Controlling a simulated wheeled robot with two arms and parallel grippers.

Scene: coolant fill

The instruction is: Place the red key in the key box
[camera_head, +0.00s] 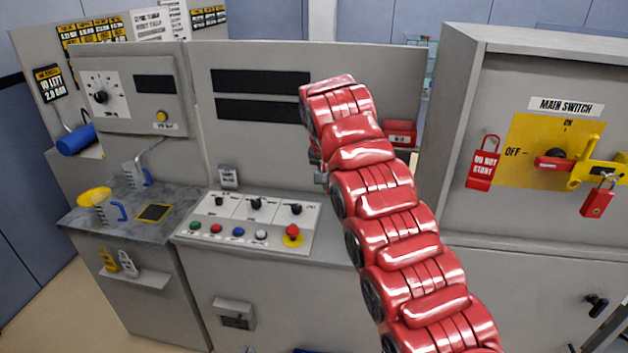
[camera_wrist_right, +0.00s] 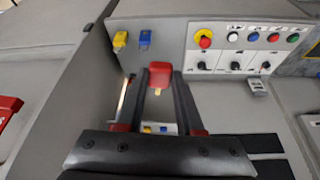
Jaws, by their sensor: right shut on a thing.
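In the right wrist view my right gripper (camera_wrist_right: 161,77) is shut on the red key (camera_wrist_right: 169,79), whose flat red head shows between the fingertips. A red box (camera_head: 400,133), which looks like the key box, is at the back right of the console in the head view, partly behind my red right arm. In the wrist view red parts show on both sides of my fingers, with small blue and yellow marks between them. I cannot tell whether these belong to the box. My right gripper is hidden behind the arm in the head view. My left gripper is not in view.
A yellow piece (camera_wrist_right: 120,40) and a blue piece (camera_wrist_right: 145,38) sit beside the button panel (camera_head: 250,222). The main switch cabinet (camera_head: 455,130) rises at the right, with red padlocks (camera_head: 482,165) on its front. A worktop (camera_head: 150,213) with jugs lies at the left.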

